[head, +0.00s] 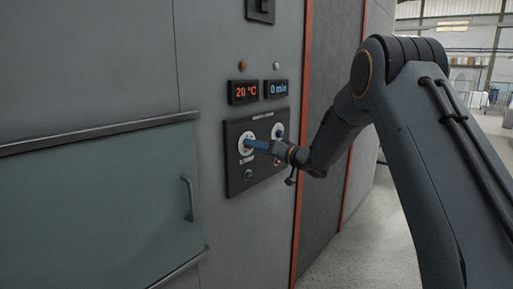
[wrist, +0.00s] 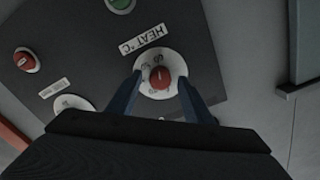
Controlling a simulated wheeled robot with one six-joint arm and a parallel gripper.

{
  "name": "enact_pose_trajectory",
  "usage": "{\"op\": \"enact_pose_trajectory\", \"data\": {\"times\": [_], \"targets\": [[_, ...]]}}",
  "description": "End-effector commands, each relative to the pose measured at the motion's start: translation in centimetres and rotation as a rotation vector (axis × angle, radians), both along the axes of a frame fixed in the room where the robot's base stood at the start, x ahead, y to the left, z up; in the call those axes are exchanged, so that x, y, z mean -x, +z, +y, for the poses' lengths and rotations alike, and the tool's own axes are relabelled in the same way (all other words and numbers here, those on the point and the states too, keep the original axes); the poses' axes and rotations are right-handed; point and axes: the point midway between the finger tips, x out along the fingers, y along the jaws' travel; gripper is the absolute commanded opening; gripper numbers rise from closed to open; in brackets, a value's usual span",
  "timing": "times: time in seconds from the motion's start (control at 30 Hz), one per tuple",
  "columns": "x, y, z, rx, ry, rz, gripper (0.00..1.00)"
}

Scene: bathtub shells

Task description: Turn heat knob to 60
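The heat knob (wrist: 160,77) is a small red knob on a round white numbered dial, under an upside-down "HEAT °C" label (wrist: 142,40) in the wrist view. My gripper (wrist: 159,82) is open, with one blue finger on each side of the knob and a visible gap to it. In the head view, my gripper (head: 253,146) reaches the left white dial (head: 244,139) on the dark control panel and hides part of it. The red temperature display (head: 244,92) reads 20 °C. Whether the fingertips touch the dial face is unclear.
A blue display (head: 277,88) reads 0 min. A second white dial (head: 278,130) sits right of the heat dial, partly hidden by my arm. A red button (wrist: 27,60) and a green button (wrist: 120,4) are on the panel. A door handle (head: 188,200) stands out at left.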

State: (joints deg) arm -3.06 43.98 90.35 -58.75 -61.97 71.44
Motion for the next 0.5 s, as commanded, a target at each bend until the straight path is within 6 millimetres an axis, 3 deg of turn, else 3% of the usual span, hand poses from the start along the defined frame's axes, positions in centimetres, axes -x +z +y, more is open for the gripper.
{"op": "enact_pose_trajectory", "data": {"times": [0.23, 0.5], "targets": [[0.5, -0.1, -0.8, 0.0, -0.001, 0.0, 0.46], [3.1, -0.1, -4.2, 0.0, -0.002, -0.001, 0.46]]}}
